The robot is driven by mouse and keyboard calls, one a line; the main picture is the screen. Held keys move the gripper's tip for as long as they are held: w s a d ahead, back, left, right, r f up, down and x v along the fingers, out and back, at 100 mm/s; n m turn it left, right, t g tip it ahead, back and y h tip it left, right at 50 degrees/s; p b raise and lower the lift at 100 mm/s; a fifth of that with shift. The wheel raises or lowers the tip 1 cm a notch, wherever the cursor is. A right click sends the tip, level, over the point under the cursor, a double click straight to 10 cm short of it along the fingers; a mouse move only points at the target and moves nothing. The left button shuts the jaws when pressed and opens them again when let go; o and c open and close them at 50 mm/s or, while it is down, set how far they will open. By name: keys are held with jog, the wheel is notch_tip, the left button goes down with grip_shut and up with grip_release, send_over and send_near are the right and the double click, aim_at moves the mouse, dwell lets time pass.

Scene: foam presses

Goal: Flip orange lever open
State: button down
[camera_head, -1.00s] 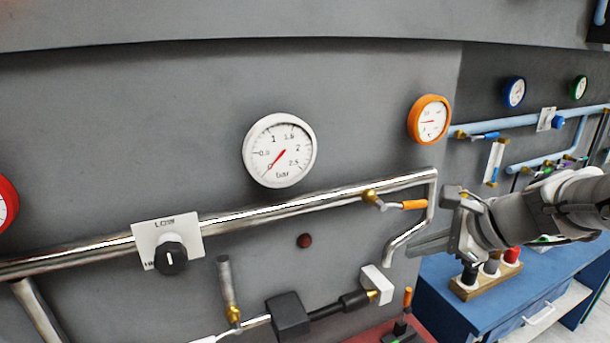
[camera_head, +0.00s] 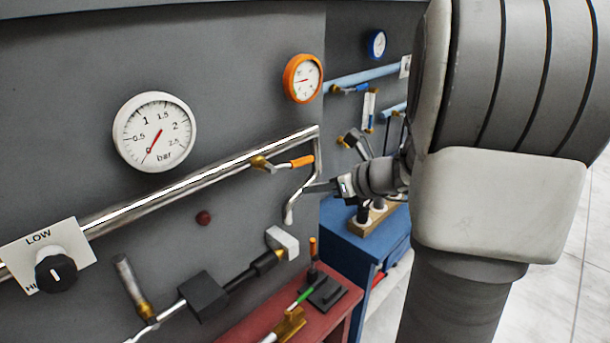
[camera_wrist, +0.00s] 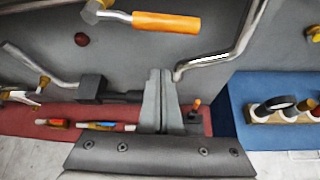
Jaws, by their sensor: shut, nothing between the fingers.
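The orange lever (camera_head: 302,161) sits on a brass valve (camera_head: 260,162) on the shiny steel pipe, just before the pipe bends down. Its handle points right, roughly along the pipe. In the wrist view the orange lever (camera_wrist: 166,22) lies at the top of the picture, above and ahead of the fingertips. My gripper (camera_head: 308,188) is to the right of and a little below the lever, near the bent pipe end, apart from the lever as far as I can tell. In the wrist view my gripper (camera_wrist: 160,75) has its two fingers together, with nothing between them.
The steel pipe (camera_head: 170,192) bends down beside my gripper. An orange gauge (camera_head: 303,78) hangs above the lever and a white gauge (camera_head: 154,132) to the left. Below are a red bench (camera_head: 270,322) and a blue bench (camera_head: 345,245). My arm covers the right side.

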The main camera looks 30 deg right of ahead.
aim_at(295, 164)
jog(key=w+r+p, duration=0.2)
jog(key=r, duration=0.1)
jog(key=shift+a+r, duration=0.1)
dwell(0.5)
jog(key=shift+r+n+h+b, duration=0.6)
jog(key=shift+r+b, duration=0.15)
jog(key=shift+b, duration=0.15)
